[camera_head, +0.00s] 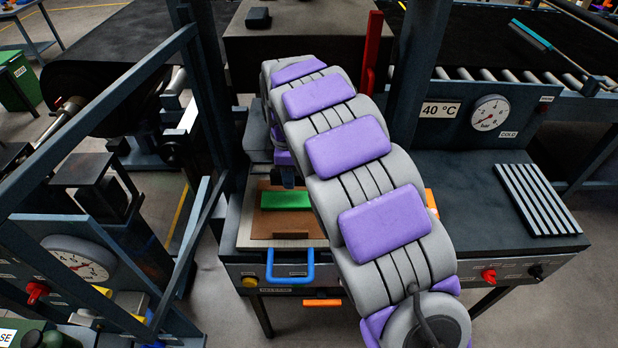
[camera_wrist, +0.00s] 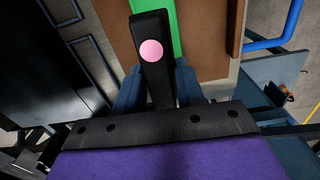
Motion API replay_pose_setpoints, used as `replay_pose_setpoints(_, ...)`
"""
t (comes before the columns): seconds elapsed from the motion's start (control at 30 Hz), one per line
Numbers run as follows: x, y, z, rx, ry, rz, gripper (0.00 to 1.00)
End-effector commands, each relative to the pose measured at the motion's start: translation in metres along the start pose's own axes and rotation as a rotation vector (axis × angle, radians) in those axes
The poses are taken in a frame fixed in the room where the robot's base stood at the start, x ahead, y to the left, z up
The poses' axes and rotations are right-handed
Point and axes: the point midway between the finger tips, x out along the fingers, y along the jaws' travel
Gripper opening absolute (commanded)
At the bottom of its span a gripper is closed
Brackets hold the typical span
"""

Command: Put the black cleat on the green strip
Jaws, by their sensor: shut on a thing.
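The green strip (camera_head: 286,200) lies on a brown board (camera_head: 275,226) on the press table in the head view. It also shows at the top of the wrist view (camera_wrist: 178,30), partly covered by the cleat. My gripper (camera_wrist: 158,88) has its blue fingers shut on the black cleat (camera_wrist: 152,25), a long dark bar with a pink dot. The cleat appears above the strip, overlapping its edge in the wrist view; I cannot tell whether they touch. In the head view my arm hides much of the gripper and the cleat.
A blue handle (camera_head: 290,272) sticks out at the table's front. A red post (camera_head: 372,55) and dark frame posts stand close by. A ribbed grey plate (camera_head: 537,198) lies at the right, by the pressure gauge (camera_head: 491,113). A small black block (camera_head: 258,17) rests on top behind.

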Motion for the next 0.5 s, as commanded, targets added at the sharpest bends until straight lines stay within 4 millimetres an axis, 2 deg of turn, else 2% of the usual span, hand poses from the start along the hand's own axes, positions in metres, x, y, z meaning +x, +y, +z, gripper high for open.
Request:
replay_pose_setpoints(0.13, -0.0017, -0.0011, -0.0060, -0.050, -0.001, -0.001, 0.03)
replay_pose_setpoints(0.5, -0.0027, -0.0014, -0.0045, -0.051, 0.002, -0.001, 0.03)
